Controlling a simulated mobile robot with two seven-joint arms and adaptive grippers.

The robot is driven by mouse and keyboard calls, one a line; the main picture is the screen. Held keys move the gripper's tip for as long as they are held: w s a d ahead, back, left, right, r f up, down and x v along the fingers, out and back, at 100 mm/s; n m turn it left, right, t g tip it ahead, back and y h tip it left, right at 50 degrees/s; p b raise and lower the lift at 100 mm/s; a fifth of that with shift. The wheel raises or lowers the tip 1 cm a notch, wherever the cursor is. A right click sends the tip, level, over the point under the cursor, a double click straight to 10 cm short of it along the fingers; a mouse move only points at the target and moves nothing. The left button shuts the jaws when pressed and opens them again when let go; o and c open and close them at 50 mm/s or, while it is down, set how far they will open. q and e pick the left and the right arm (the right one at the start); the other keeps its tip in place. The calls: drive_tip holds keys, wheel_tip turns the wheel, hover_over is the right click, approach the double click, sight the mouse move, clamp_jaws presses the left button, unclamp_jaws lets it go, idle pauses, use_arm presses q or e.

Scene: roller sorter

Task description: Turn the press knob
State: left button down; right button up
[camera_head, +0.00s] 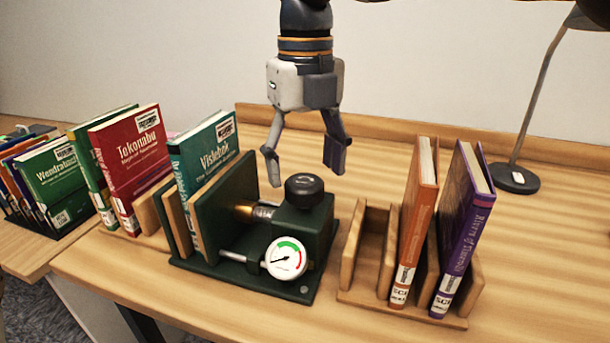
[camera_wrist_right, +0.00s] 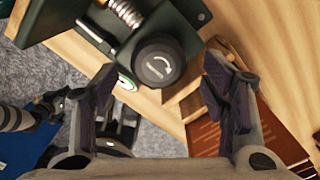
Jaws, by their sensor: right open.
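The green press (camera_head: 310,225) stands on the table with its round black press knob (camera_head: 304,190) on top of its block. The knob shows close up in the right wrist view (camera_wrist_right: 158,60), with a curved arrow mark on its face. My right gripper (camera_head: 304,160) is open and empty, pointing down above the knob. In the wrist view the knob lies between and a little beyond its spread fingers, apparently untouched. A teal book (camera_head: 208,150) stands at the press's boards. A dial gauge (camera_head: 286,259) is on the press's front, its needle pointing left.
Right of the press, a wooden rack (camera_head: 352,255) holds an orange book (camera_head: 415,225) and a purple book (camera_head: 464,225). A red book (camera_head: 132,165) and other books stand left. A lamp base (camera_head: 512,179) is at the back right. Bare table lies behind the press.

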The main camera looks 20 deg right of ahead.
wheel_tip(320, 180, down, 2)
drive_tip(key=shift+s+a+f, duration=0.1)
drive_tip(key=shift+f, duration=0.35)
drive_tip(key=c, duration=1.1)
drive_tip(key=shift+c, duration=0.2)
drive_tip(key=shift+r+m, duration=0.1)
drive_tip(key=shift+m, duration=0.2)
